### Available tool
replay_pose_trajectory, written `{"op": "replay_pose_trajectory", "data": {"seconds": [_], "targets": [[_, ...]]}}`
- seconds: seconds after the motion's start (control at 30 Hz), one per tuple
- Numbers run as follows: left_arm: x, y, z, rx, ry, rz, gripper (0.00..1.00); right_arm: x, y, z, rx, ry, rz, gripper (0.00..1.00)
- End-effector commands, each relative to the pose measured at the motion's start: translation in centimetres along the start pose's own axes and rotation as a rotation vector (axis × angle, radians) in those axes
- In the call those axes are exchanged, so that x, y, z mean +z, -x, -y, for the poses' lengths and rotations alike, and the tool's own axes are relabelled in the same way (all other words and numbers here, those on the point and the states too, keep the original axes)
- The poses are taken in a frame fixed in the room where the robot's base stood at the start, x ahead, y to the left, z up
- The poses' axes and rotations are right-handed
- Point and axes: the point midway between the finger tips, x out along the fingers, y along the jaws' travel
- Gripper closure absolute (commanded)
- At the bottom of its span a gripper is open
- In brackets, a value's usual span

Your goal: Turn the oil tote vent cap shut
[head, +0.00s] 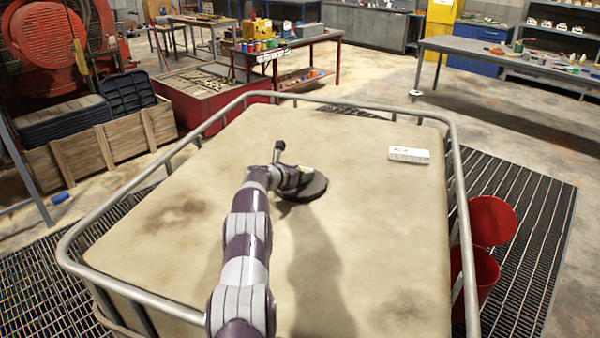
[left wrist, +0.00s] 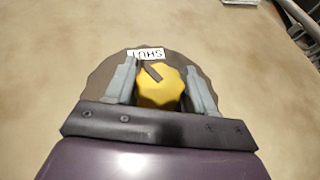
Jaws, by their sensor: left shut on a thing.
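The oil tote (head: 370,230) is a large beige block with a grey rail round its top. A dark round lid (head: 312,190) lies on its top; it also shows in the left wrist view (left wrist: 95,90). On the lid is the yellow vent cap (left wrist: 163,92), with a dark pointer bar near its edge. A white label (left wrist: 146,54) reading SHUT, upside down, lies just beyond the bar, slightly to its left. My left gripper (head: 298,178) is at the lid and shut on the cap, one finger on each side. In the head view it hides most of the cap. My right gripper is out of view.
A small white box (head: 409,155) lies on the tote top at the right. The grey rail (head: 455,190) surrounds the top. Red buckets (head: 490,220) stand beside the tote on the right. The rest of the tote top is clear.

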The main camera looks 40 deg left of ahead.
Motion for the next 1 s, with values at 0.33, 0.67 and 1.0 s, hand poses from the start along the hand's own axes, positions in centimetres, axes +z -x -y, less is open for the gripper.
{"op": "replay_pose_trajectory", "data": {"seconds": [0.33, 0.67, 1.0], "targets": [[0.1, 0.0, 0.0, 0.001, 0.000, 0.001, 0.25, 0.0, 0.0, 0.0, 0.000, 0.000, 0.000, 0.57], [-0.1, 1.0, -0.2, 0.002, 0.000, 0.001, 0.25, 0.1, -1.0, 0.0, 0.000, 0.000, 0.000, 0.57], [-0.5, 7.2, -0.1, 0.006, 0.000, 0.002, 0.25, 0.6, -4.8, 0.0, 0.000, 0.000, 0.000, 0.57]]}}
